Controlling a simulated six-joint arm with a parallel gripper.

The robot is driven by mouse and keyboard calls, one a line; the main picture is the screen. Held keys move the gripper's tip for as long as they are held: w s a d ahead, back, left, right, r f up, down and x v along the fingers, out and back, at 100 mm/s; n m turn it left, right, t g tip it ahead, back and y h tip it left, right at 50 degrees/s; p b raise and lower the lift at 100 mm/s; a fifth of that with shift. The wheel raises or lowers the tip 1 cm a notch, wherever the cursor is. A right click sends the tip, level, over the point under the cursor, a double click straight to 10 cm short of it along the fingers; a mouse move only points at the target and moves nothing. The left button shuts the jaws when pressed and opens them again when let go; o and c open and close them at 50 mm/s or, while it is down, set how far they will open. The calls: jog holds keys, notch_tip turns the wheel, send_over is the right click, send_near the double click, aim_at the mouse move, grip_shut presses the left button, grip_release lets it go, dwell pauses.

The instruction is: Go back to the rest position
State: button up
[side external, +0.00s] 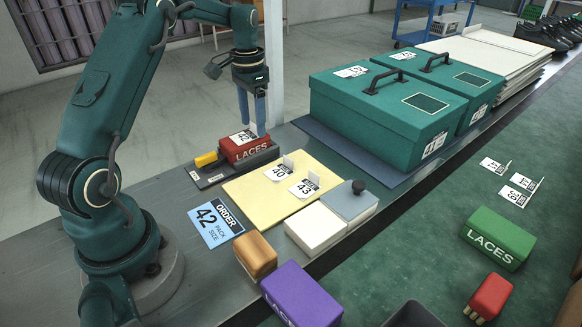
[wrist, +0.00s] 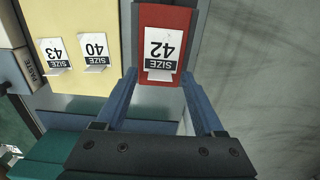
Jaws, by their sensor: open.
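My gripper (side external: 252,128) points down just above the red LACES box (side external: 250,151), with its two blue fingers spread apart. In the wrist view the gripper (wrist: 159,78) shows its fingers toward either side of the size 42 tag (wrist: 162,48), with nothing clamped between them. That tag rests on top of the red box and also shows in the side view (side external: 242,136). Whether the fingertips touch the box is unclear. The box sits on a dark holder with a yellow part (side external: 206,159) at its left.
A yellow board (side external: 247,188) with size 40 (side external: 279,173) and size 43 (side external: 304,188) tags lies beside the box. A blue order card (side external: 215,222) reads size 42. Green lidded boxes (side external: 385,110) stand behind to the right. Purple (side external: 300,297) and green (side external: 498,238) boxes lie nearer the front.

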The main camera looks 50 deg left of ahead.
notch_tip(320, 180, up, 5)
jog(key=shift+f, duration=0.2)
jog(key=s+d+r+m+t, duration=0.2)
jog(key=s+d+r+t, duration=0.15)
jog(key=d+r, duration=0.9)
jog(key=s+d+f+n+t, duration=0.1)
jog(key=s+d+f, duration=0.2)
jog(key=s, duration=0.3)
jog(key=s+d+f+n+t, duration=0.1)
jog(key=s+d+f, duration=0.3)
jog(key=s, duration=0.3)
jog(key=shift+s+d+f, duration=0.3)
jog(key=shift+d, duration=0.2)
